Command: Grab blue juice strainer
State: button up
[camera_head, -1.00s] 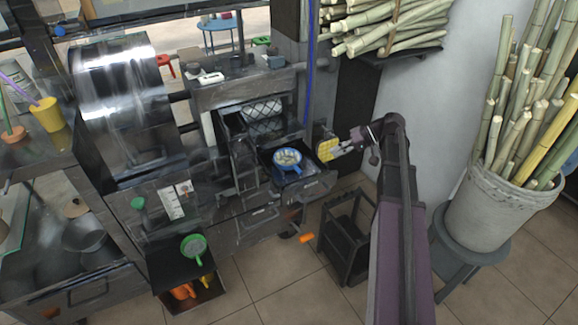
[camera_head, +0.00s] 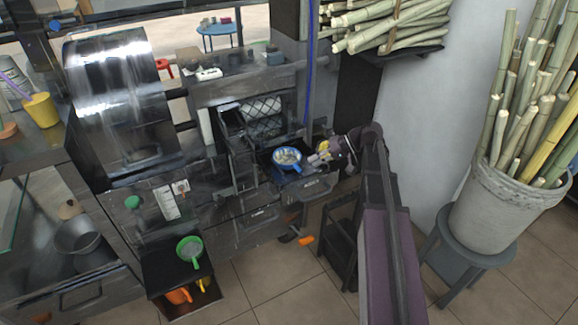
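The blue juice strainer (camera_head: 287,160) is a round blue-rimmed bowl with pale contents. It rests in the dark tray at the front of the press, with its handle pointing down and right. My gripper (camera_head: 315,158) comes in from the right, its fingertips just right of the strainer's rim. I cannot tell whether they touch it. The fingers are too small in view to show whether they are open or shut.
A green strainer (camera_head: 190,249) lies on a dark shelf at lower left. A shiny metal drum (camera_head: 115,95) stands at left. A dark stand (camera_head: 342,235) is below my arm. A bucket of cane (camera_head: 500,215) stands on a stool at right.

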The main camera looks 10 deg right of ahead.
aim_at(291, 162)
jog(key=shift+a+f, duration=0.2)
jog(key=shift+a, duration=0.15)
jog(key=shift+b+x, duration=1.35)
jog(key=shift+x, duration=1.25)
grip_shut()
